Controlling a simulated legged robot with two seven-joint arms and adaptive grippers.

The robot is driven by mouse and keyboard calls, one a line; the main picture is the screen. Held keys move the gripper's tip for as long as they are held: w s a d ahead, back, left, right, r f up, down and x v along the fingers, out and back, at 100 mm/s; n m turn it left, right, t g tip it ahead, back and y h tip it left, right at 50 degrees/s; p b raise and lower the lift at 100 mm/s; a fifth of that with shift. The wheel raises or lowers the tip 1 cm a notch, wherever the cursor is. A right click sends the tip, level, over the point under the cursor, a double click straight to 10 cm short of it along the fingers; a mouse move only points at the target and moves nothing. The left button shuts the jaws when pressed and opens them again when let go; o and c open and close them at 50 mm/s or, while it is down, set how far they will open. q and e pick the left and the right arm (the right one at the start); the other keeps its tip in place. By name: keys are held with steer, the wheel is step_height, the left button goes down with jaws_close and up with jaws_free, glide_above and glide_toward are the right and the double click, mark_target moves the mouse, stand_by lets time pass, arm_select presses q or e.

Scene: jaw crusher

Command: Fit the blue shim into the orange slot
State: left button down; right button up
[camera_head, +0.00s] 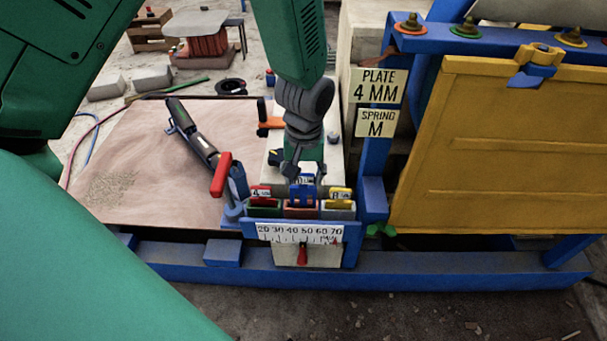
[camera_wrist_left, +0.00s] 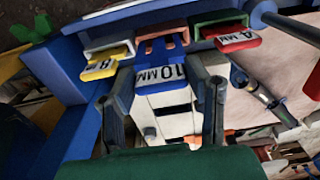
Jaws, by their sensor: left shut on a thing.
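My left gripper (camera_head: 302,178) points down over the row of slots and is shut on the blue shim (camera_head: 303,191). In the left wrist view the blue shim (camera_wrist_left: 160,76), marked 10 MM, lies between the two fingers (camera_wrist_left: 165,98). Its far end meets the orange slot (camera_wrist_left: 166,43), the middle one of three; how deep it sits cannot be told. The orange slot (camera_head: 301,211) also shows in the head view, directly below the shim. A red shim (camera_wrist_left: 238,41) marked 4 MM and a yellow shim (camera_wrist_left: 101,68) marked 8 sit in the slots on either side. My right gripper is not in view.
A white scale (camera_head: 299,233) with a red pointer (camera_head: 302,254) is below the slots. A red-handled lever (camera_head: 221,174) stands close left. Signs (camera_head: 378,86) read PLATE 4 MM and SPRING M. A large yellow plate (camera_head: 500,145) fills the right.

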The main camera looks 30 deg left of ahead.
arm_select(q)
steer(key=shift+a+f, duration=0.55)
steer(key=shift+f, duration=0.2)
steer(key=shift+d+f+b, duration=0.4)
steer(key=shift+f+b, duration=0.15)
steer(key=shift+a+f+b, duration=0.3)
steer(key=shift+f, duration=0.4)
steer(key=shift+d+f, duration=0.2)
steer(key=shift+f, duration=0.35)
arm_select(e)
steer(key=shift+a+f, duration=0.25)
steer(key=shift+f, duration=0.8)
arm_select(q)
steer(key=c, duration=0.8)
jaws_free()
steer(key=shift+o, duration=0.2)
steer(key=shift+a, duration=0.1)
steer(key=shift+r, duration=0.1)
steer(key=r, duration=1.1)
steer(key=shift+s+d+r, duration=0.1)
steer(key=shift+d+r, duration=0.1)
steer(key=shift+r, duration=0.15)
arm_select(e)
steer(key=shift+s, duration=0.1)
